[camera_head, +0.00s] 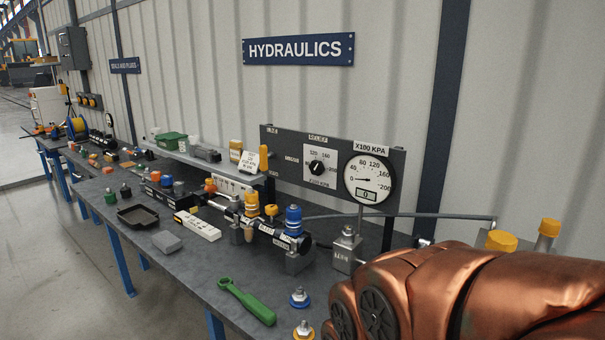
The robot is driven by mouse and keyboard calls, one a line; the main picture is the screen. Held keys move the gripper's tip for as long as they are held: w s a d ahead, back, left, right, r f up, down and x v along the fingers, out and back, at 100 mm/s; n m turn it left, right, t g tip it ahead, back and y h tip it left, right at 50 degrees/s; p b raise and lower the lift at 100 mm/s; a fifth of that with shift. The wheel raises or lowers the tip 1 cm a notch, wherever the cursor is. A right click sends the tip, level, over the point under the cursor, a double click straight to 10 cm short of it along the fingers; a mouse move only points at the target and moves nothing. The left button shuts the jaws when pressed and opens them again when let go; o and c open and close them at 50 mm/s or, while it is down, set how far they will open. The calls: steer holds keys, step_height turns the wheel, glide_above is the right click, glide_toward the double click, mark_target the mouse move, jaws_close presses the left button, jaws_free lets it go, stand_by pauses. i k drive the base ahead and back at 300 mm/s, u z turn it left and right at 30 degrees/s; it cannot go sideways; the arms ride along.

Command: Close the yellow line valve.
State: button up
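A manifold with small labels (282,240) stands on the grey bench at the middle of the view. On it are a tall yellow ribbed cap (252,204), a smaller yellow knob (271,210) just to its right, and a tall blue ribbed cap (293,220) at the right end. I cannot tell for certain which yellow part is the yellow line valve, or whether it stands open or closed. The dial gauge behind reads 0 (367,181). My copper-coloured arm fills the lower right, apart from the manifold in the picture. My gripper is not in view.
A green wrench (247,302) lies at the bench's front, with a blue-ringed fitting (299,297) to its right. A black tray (138,215), a grey block (167,241) and a white labelled strip (198,225) lie left of the manifold. The gauge panel (283,168) stands behind.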

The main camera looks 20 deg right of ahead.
mark_target(263, 156)
steer(key=k, duration=0.45)
steer(key=u, duration=0.95)
steer(key=i, duration=1.6)
steer(key=z, duration=0.95)
